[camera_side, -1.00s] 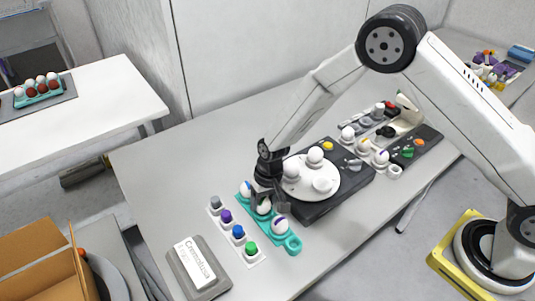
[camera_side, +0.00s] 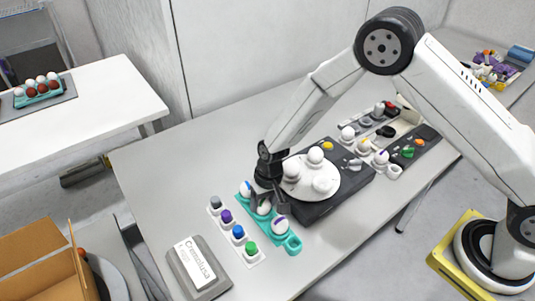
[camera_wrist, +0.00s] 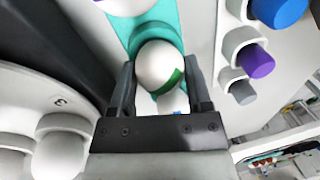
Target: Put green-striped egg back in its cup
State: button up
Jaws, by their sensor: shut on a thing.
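The white egg with a green stripe (camera_wrist: 157,66) is between the two fingers of my gripper (camera_wrist: 161,88) in the wrist view. The gripper is shut on it. In the side view my gripper (camera_side: 266,203) is low at the teal tray (camera_side: 292,245), and the held egg (camera_side: 264,208) shows at a middle cup of that tray. I cannot tell whether the egg rests fully in the cup. The tray's cup at the near right end is empty.
Other eggs sit in the tray on both sides, one purple-striped (camera_side: 280,224). A rack of coloured plugs (camera_side: 238,233) stands left of it. A white round plate (camera_side: 318,193) with eggs on a dark base is close on the right. A grey Cremolusa block (camera_side: 197,268) lies at front left.

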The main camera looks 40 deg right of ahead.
jog(key=o, duration=0.8)
jog(key=shift+s+d+r, duration=0.1)
jog(key=shift+d+r, duration=0.1)
jog(key=shift+r, duration=1.1)
jog(key=shift+w+d+r, duration=0.1)
jog(key=shift+d+r, duration=0.15)
jog(key=shift+r, duration=1)
jog(key=shift+s+d+r, duration=0.1)
jog(key=shift+d+r, duration=0.1)
jog(key=shift+r, duration=1.1)
jog(key=shift+r, duration=3.5)
